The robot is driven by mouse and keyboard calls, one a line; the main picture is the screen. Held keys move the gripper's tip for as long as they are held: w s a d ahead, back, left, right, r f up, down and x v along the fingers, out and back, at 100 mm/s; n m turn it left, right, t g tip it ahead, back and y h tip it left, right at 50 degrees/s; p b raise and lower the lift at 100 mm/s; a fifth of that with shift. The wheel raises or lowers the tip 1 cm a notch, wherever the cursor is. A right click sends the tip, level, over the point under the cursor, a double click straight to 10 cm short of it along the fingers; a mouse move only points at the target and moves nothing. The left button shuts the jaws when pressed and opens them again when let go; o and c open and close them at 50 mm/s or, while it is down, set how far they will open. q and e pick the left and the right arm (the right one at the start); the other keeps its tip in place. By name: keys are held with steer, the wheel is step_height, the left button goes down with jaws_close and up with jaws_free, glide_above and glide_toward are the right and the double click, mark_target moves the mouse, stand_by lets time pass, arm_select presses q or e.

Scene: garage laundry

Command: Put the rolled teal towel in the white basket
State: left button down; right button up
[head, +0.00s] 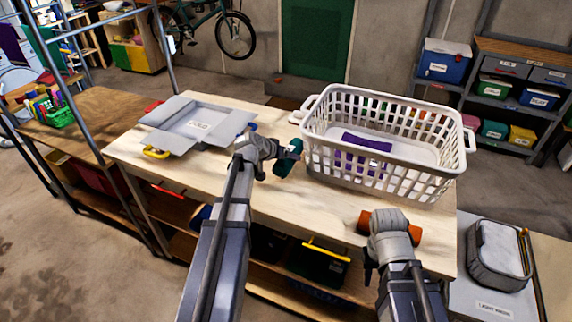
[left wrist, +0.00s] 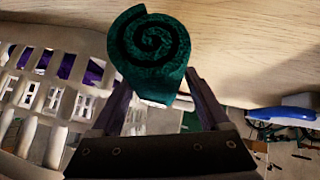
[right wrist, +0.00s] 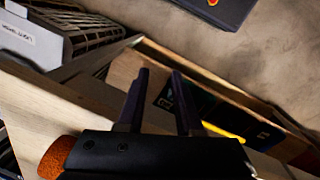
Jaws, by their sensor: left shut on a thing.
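The rolled teal towel (head: 287,166) is held by my left gripper (head: 283,156) just left of the white basket (head: 385,185). In the left wrist view the towel's spiral end (left wrist: 150,45) shows between the two fingers (left wrist: 160,95), above the wooden tabletop. The basket's slatted wall (left wrist: 75,105) is at the left there. Purple cloth (head: 367,142) lies inside the basket. My right gripper (right wrist: 158,75) is open and empty, near the table's front edge beside an orange roll (head: 365,222); its fingers are largely hidden in the head view.
A grey open-flapped box (head: 200,122) stands on the table's left part. The orange roll also shows in the right wrist view (right wrist: 55,158). A grey bin (head: 497,262) is at the lower right.

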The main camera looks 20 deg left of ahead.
arm_select(q)
steer(key=shift+f, duration=0.55)
arm_select(e)
steer(key=shift+f, duration=0.55)
arm_select(q)
steer(key=shift+f, duration=0.1)
arm_select(e)
steer(key=shift+f, duration=0.1)
arm_select(q)
steer(key=shift+f+b, duration=0.15)
steer(key=shift+b, duration=0.2)
jaws_free()
